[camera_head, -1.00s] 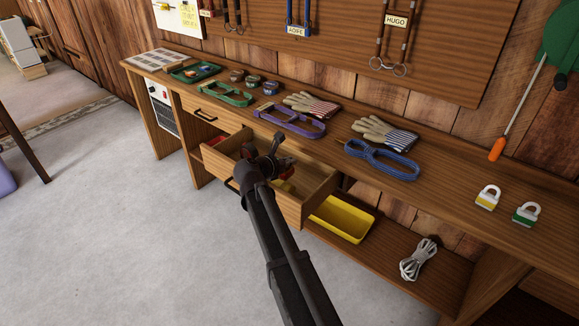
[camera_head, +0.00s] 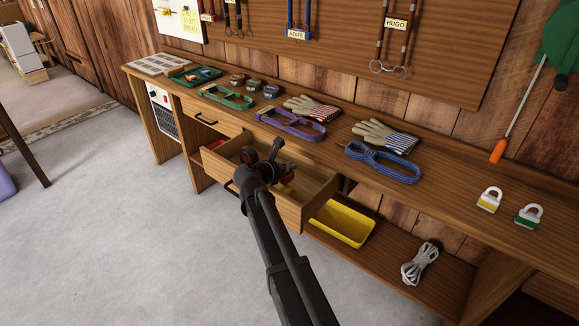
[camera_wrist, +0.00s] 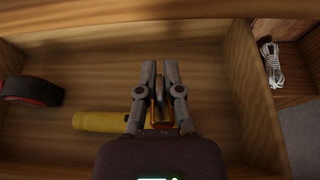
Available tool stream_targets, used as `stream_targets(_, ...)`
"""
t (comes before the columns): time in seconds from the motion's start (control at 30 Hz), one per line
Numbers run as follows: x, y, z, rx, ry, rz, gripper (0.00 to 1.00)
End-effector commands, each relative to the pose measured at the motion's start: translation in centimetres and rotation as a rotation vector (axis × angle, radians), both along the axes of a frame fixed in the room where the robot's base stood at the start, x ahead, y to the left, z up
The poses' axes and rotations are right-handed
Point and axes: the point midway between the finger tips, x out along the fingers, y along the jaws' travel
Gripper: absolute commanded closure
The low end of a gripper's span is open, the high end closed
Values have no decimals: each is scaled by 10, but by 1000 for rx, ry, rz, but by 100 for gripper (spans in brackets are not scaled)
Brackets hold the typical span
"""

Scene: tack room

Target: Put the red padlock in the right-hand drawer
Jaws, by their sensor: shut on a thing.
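The right-hand drawer (camera_head: 314,200) is pulled open under the bench. My gripper (camera_head: 272,160) is inside the drawer's outline in the head view, above its floor. In the wrist view my gripper (camera_wrist: 157,75) is shut on the red padlock (camera_wrist: 160,113). The grey shackle stands between the fingers, and the reddish body is partly hidden by them and the wrist. How far the padlock is above the drawer floor is hard to tell. A yellow cylinder (camera_wrist: 98,122) lies on the drawer floor close beside the padlock.
A red and black roll (camera_wrist: 32,91) lies at the left inside the drawer. The left drawer (camera_head: 205,119) is closed. A yellow tray (camera_head: 343,222) and white rope (camera_head: 421,263) sit on the lower shelf.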

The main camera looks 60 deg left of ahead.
Motion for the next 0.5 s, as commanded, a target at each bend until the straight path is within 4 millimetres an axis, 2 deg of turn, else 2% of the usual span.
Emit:
stream_targets(0.07, 1, -3, -4, -2, 9, -6, 100)
stream_targets(0.2, 1, -4, -5, -2, 11, -8, 59)
stream_targets(0.5, 1, -6, -6, -3, 12, -10, 57)
